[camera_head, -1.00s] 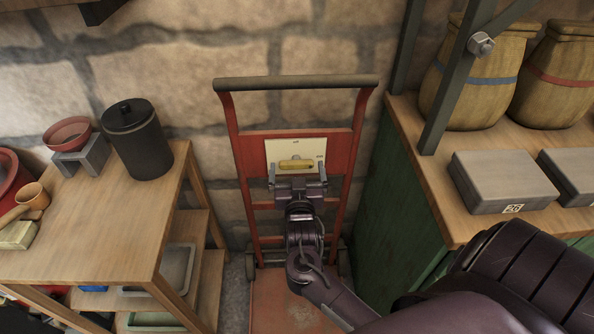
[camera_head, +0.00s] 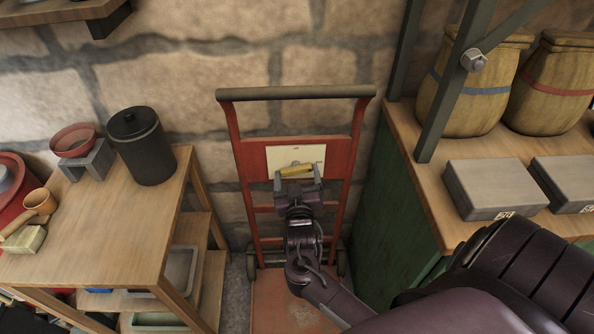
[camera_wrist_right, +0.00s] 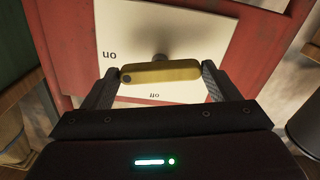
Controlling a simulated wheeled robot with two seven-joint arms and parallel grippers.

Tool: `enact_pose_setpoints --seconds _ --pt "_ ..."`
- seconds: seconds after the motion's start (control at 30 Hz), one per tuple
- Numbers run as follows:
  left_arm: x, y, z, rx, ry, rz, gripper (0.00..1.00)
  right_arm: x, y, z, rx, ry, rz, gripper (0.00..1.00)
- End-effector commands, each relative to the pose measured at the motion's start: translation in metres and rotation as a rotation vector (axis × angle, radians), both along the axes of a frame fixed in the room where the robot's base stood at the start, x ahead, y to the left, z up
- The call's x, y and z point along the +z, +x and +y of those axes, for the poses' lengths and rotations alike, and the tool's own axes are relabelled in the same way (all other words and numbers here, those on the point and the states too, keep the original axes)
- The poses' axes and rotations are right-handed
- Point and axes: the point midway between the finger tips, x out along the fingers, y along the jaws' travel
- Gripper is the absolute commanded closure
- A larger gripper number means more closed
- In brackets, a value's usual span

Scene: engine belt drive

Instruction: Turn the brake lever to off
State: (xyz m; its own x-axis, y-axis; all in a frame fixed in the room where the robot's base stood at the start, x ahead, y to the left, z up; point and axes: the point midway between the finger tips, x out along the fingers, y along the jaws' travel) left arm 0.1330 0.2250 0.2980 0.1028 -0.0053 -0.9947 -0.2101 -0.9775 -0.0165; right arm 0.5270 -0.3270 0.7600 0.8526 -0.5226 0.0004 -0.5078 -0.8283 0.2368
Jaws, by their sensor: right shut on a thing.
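The brake lever is a yellow bar (camera_head: 296,171) in front of a cream plate (camera_head: 312,153) on the red hand truck. In the right wrist view the bar (camera_wrist_right: 160,72) lies nearly level, with a grey pivot (camera_wrist_right: 161,57) behind it. The plate's marks "on" and "off" show upside down there. My right gripper (camera_head: 298,177) is shut on the bar. Its two fingers (camera_wrist_right: 160,75) press on the bar's two ends. My left gripper is not in view.
The hand truck (camera_head: 343,145) stands against a stone wall. A wooden table (camera_head: 90,235) with a dark canister (camera_head: 142,150) is at left. My right forearm crosses the lower right.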

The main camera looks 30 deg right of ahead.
Motion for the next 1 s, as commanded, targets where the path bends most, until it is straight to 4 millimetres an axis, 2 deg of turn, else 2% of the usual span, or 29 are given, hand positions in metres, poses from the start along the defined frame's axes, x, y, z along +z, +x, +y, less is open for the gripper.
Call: enact_pose_setpoints --seconds 0.1,0.2,0.5,1.0 --pt "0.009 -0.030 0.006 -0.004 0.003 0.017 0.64 0.006 0.000 0.000 0.000 -0.092 0.057 0.41" --pt "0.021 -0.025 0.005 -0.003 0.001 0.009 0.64 0.006 0.000 0.000 0.000 -0.174 0.109 0.41" --pt "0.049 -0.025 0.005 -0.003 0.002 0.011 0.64 0.005 0.000 0.000 0.001 -0.417 0.257 0.41" --pt "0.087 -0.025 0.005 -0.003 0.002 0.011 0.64 0.004 0.001 0.000 0.001 -0.818 0.502 0.41"
